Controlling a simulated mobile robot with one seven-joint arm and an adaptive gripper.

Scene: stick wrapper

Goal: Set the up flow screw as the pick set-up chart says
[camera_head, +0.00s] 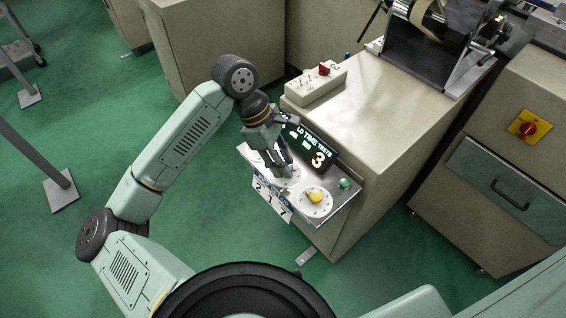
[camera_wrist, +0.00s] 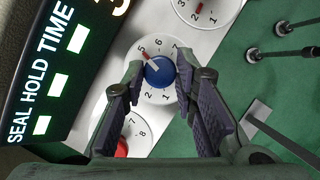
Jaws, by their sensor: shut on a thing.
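In the wrist view a blue knob (camera_wrist: 160,74) sits on a white numbered dial (camera_wrist: 136,85). Its red and white pointer is near the 5. The fingers of my gripper (camera_wrist: 159,79) are closed on the knob from both sides. In the head view my gripper (camera_head: 279,170) is over the sloped panel and hides that knob. The set-up chart (camera_head: 271,203), a white card, hangs at the panel's front edge with the digits 2, 1, 7. I cannot read which dial is named up flow screw.
A dial with a yellow knob (camera_head: 316,197) and a green button (camera_head: 346,184) are on the panel's right. A dark display (camera_head: 309,146) behind shows 3. The wrist view shows a red knob (camera_wrist: 121,148) at lower left and part of another dial (camera_wrist: 206,12) on top.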

